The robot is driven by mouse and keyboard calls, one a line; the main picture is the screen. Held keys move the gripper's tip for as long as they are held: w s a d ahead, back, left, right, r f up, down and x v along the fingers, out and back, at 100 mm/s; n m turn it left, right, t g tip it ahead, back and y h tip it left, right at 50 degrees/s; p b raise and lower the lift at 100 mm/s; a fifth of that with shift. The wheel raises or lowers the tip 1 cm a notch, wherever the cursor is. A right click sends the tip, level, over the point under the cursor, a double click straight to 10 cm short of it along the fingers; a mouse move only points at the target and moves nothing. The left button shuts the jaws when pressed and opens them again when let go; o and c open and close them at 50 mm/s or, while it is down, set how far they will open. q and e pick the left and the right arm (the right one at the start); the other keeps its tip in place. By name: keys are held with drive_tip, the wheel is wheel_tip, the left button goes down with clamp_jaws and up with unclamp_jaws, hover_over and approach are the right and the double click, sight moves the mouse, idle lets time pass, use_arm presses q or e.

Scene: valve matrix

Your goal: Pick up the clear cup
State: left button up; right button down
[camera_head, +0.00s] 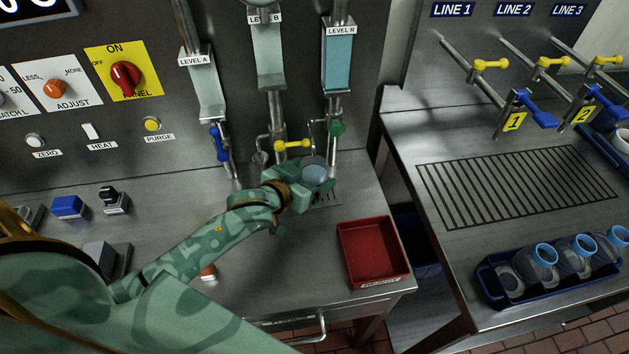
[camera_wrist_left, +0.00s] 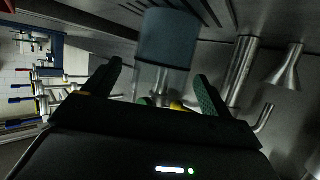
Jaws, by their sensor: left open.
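The clear cup (camera_head: 314,172) shows as a bluish-grey, see-through round shape below the spouts under the LEVEL tubes, in the head view. My left gripper (camera_head: 317,184) is at the cup and partly hides it. In the left wrist view the cup (camera_wrist_left: 166,42) shows as a translucent cylinder between and beyond the spread fingers of the left gripper (camera_wrist_left: 159,74). The left gripper is open; I cannot tell whether either finger touches the cup. The cup's base is hidden in the head view. My right gripper is not in view.
A red tray (camera_head: 374,281) stands at the counter's front right. Spouts and valve handles, including a yellow one (camera_head: 292,146), hang close around the cup. A dark blue rack (camera_head: 515,300) with several clear jars stands on the right-hand counter.

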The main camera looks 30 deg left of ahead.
use_arm(q)
drive_tip(key=x, duration=0.2)
drive_tip(key=shift+w+f, duration=0.15)
drive_tip(key=shift+w, duration=0.15)
drive_tip(key=shift+s, duration=0.1)
drive_tip(key=shift+c, duration=0.3)
drive_tip(key=c, duration=1.2)
